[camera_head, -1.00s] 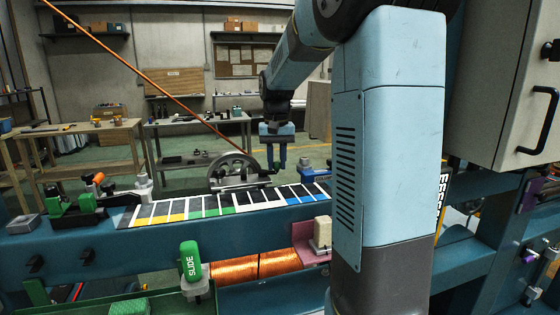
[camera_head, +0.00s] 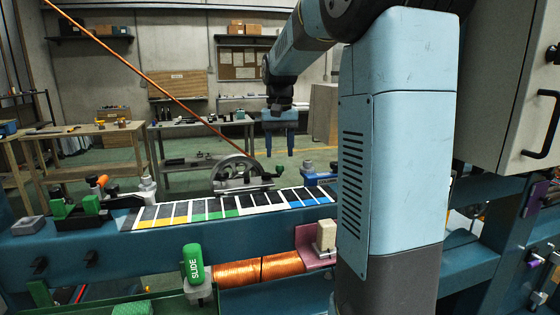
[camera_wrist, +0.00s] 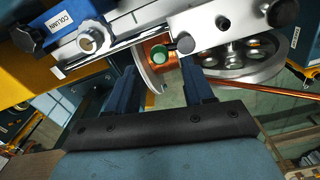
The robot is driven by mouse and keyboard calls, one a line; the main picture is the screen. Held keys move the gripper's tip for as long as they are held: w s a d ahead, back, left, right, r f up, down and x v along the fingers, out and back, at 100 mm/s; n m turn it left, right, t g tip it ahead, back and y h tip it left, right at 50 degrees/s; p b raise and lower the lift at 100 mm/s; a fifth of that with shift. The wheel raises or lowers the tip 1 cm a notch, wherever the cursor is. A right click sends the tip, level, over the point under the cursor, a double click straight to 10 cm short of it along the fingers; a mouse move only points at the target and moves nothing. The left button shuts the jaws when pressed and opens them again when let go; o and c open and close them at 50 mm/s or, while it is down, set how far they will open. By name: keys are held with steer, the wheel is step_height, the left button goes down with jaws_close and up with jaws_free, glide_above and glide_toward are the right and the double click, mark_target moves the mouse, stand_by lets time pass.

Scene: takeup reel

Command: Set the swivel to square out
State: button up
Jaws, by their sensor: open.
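The swivel is most likely the grey half-round metal piece (camera_head: 236,172) standing on the rail behind the striped scale, but I see no label saying so. A small green knob (camera_head: 279,171) sits at its right side. My gripper (camera_head: 280,153) is open and empty above that knob, its two fingers pointing down and apart. In the wrist view, the fingers (camera_wrist: 158,82) are spread, with the green knob (camera_wrist: 158,54) just beyond them. A spoked metal wheel (camera_wrist: 238,60) shows on the right there. I cannot read any setting.
A striped scale (camera_head: 232,207) runs along the teal beam. A green SLIDE handle (camera_head: 192,262) and copper-wound spool (camera_head: 256,270) are below it. A blue clamp (camera_head: 317,178) stands right of the knob. An orange rod (camera_head: 140,79) slants down from the upper left.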

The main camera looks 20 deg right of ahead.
step_height(320, 180, up, 9)
stand_by(0.3)
steer(key=shift+s+f, duration=0.1)
stand_by(0.4)
steer(key=s+a+f+n+t, duration=0.1)
steer(key=s+a+f+t, duration=0.1)
steer(key=s, duration=0.6)
steer(key=s+a+f+n+t, duration=0.1)
steer(key=s+a+f, duration=0.3)
steer(key=s, duration=0.5)
steer(key=s+a+f+n+t, duration=0.1)
steer(key=s+a+f+t, duration=0.1)
steer(key=s+f, duration=0.4)
steer(key=shift+s+a+f+n+t, duration=0.1)
steer(key=shift+s+a+n+t, duration=0.1)
steer(key=shift+s+a, duration=0.35)
steer(key=shift+s+a+f+n+t, duration=0.1)
steer(key=shift+s+a+n, duration=0.15)
steer(key=shift+s, duration=0.45)
